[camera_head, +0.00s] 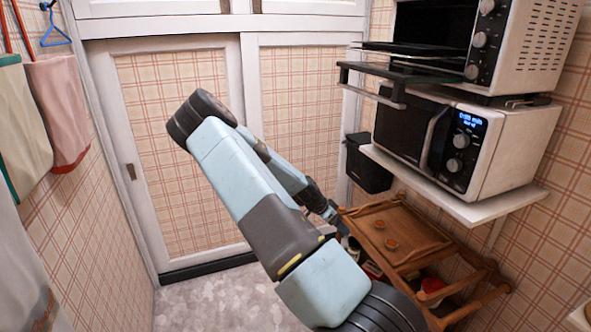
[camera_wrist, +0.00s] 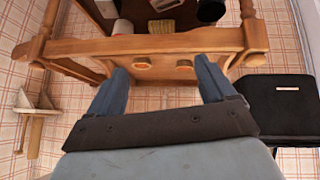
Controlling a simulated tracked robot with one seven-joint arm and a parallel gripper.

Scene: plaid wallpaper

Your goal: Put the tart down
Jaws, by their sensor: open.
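Two small round brown-orange tarts lie on the top of a wooden cart (camera_head: 412,228) in the head view. One tart (camera_head: 379,224) is farther back and the other tart (camera_head: 391,243) is nearer. In the wrist view, one tart (camera_wrist: 142,63) and the other tart (camera_wrist: 185,63) show beyond the fingertips, beside a wooden rail. My gripper (camera_wrist: 161,66) is open with nothing between its blue-grey fingers. In the head view my gripper (camera_head: 337,222) is at the left edge of the cart, partly hidden by my arm. I cannot tell its exact distance from the tarts.
A microwave (camera_head: 440,140) on a white shelf (camera_head: 470,200) overhangs the cart, with an oven (camera_head: 535,45) above it. A black bin (camera_head: 369,165) hangs behind the cart and also shows in the wrist view (camera_wrist: 285,112). Containers sit low in the cart. Floor at left is clear.

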